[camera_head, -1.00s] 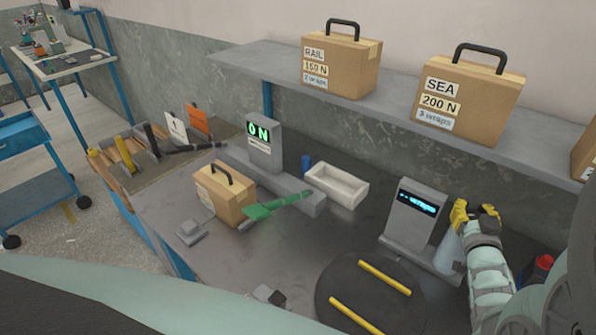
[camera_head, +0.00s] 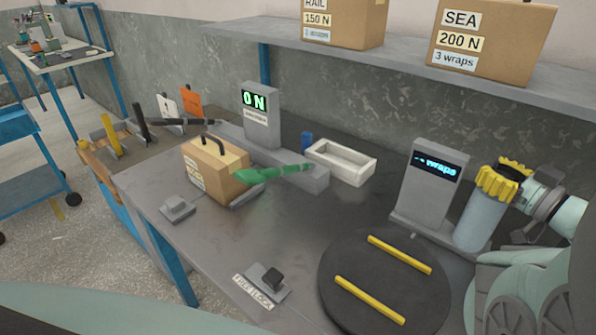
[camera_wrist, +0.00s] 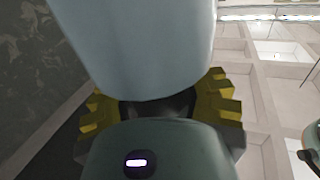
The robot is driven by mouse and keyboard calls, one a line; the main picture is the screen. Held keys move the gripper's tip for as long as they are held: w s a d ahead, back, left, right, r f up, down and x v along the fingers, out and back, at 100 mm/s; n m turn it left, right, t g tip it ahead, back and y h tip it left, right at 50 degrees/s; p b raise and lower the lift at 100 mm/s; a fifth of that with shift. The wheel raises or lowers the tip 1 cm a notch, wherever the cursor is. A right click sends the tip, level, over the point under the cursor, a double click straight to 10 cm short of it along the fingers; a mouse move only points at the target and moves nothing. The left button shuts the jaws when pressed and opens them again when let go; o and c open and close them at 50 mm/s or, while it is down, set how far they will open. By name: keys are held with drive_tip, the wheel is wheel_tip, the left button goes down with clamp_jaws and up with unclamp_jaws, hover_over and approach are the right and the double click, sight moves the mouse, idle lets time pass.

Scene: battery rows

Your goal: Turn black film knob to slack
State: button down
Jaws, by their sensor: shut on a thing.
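A pale grey-blue film roll (camera_head: 480,220) stands upright at the right, beside a grey display post (camera_head: 430,180) reading "wraps". My gripper (camera_head: 530,184) reaches in from the right at this top end, closed there. In the wrist view, the roll (camera_wrist: 140,45) fills the top, the yellow teeth (camera_wrist: 215,105) show on both sides, and a dark part (camera_wrist: 160,106), apparently the black film knob, is between them.
A dark round turntable (camera_head: 350,262) with two yellow bars lies in front. A black switch (camera_head: 272,278) sits by the bench's front edge. A white tray (camera_head: 350,170), a cardboard box (camera_head: 195,180) and a green-handled tool (camera_head: 270,174) are left. A shelf (camera_head: 390,65) holds boxes above.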

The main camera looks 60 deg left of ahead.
drive_tip(key=shift+s+f+n+g+b, duration=0.1)
drive_tip(key=shift+n+g+b, duration=0.85)
drive_tip(key=shift+b, duration=0.8)
drive_tip(key=shift+g+b, duration=0.4)
drive_tip(key=shift+g, duration=0.15)
drive_tip(key=c, duration=0.7)
unclamp_jaws()
drive_tip(key=shift+s+r+t+p, duration=0.1)
drive_tip(key=shift+r+t+p, duration=0.15)
drive_tip(key=shift+p, duration=0.4)
